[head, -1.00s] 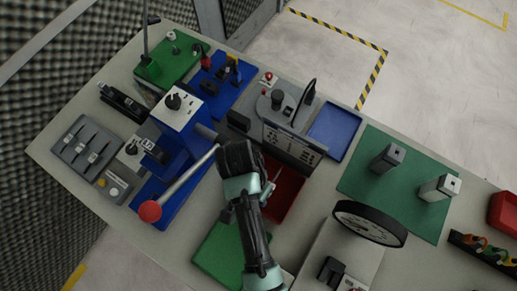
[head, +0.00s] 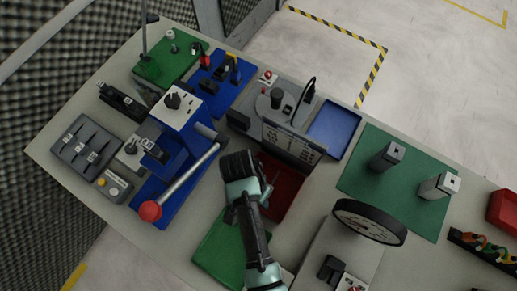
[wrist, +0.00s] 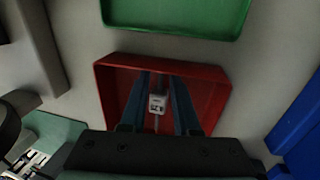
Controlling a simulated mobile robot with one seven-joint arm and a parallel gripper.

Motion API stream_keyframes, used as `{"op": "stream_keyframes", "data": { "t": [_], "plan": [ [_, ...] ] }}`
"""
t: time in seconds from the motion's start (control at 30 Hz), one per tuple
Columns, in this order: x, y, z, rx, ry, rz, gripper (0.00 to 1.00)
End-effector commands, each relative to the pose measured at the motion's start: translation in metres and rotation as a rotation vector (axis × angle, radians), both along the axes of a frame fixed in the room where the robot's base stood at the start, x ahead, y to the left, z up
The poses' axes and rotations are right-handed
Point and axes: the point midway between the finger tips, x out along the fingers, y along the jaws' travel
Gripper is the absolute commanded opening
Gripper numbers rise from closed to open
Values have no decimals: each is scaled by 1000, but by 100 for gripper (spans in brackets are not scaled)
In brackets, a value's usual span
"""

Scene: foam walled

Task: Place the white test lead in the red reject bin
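The red reject bin (wrist: 112,85) lies straight below my gripper in the wrist view. It also shows in the head view (head: 291,196), partly hidden by my arm. My gripper (wrist: 160,78) points down over the bin with its two blue fingers apart. The white test lead (wrist: 157,103) shows between the fingers, against the bin's red floor. A gap shows on each side of it, so the fingers do not look closed on it. Whether it rests on the bin floor is hard to tell. In the head view the lead cannot be made out clearly.
A green tray (head: 209,250) lies beside the bin. A grey panelled instrument (head: 292,146) stands behind it, and a blue press with a red-knobbed lever (head: 150,211) is left of my arm. A round dial gauge (head: 370,221) stands to the right. A blue tray (head: 334,128) lies behind.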

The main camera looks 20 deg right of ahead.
Motion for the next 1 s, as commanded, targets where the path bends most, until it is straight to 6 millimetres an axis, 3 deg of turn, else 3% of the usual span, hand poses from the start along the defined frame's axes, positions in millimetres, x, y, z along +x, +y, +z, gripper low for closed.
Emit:
{"op": "stream_keyframes", "data": {
  "t": [0.27,0.43,0.57,0.8,1.0],
  "plan": [
    [1,1,0,3,-4,3,37],
    [3,2,10,2,-8,4,37],
    [8,4,33,1,-10,4,37],
    [16,11,95,2,-8,4,37],
    [18,14,117,2,-2,3,37]
  ]
}}
